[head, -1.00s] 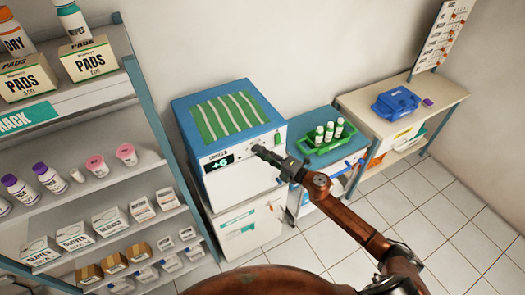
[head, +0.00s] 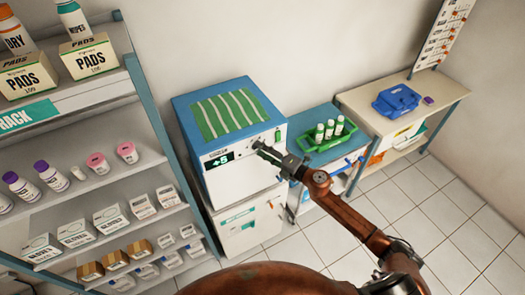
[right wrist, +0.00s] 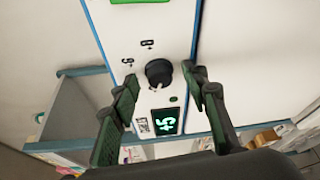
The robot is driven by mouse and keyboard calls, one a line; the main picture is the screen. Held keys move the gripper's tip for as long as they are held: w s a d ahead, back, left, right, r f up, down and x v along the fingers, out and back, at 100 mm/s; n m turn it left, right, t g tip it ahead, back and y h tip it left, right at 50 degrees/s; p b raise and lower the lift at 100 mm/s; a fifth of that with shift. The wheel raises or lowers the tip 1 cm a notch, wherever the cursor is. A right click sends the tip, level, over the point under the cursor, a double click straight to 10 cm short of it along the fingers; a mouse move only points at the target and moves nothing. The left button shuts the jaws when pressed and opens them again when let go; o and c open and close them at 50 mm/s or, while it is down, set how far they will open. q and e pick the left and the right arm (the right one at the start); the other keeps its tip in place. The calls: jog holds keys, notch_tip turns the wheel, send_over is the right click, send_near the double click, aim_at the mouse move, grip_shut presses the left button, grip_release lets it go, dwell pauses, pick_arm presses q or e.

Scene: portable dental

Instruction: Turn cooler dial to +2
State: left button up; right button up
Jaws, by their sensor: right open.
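The cooler (head: 240,178) is a white box with a blue top, standing on a white cabinet. Its green-lit display (head: 220,160) reads +5, and the display also shows in the right wrist view (right wrist: 165,121). The black round dial (right wrist: 159,72) with a pale pointer mark sits on the front panel beside the display. In the head view the dial is hidden by my right gripper (head: 260,148). In the right wrist view my right gripper (right wrist: 163,90) is open, its two fingers on either side of the dial with gaps visible. My left gripper is not in view.
A green striped mat (head: 227,112) lies on the cooler's top. A blue-topped cart (head: 340,158) with a green tray (head: 312,139) of white bottles stands to its right. A stocked shelf rack (head: 150,120) stands close on the left. A table (head: 440,105) with a blue case is farther right.

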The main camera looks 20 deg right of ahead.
jog(key=v, duration=1.2)
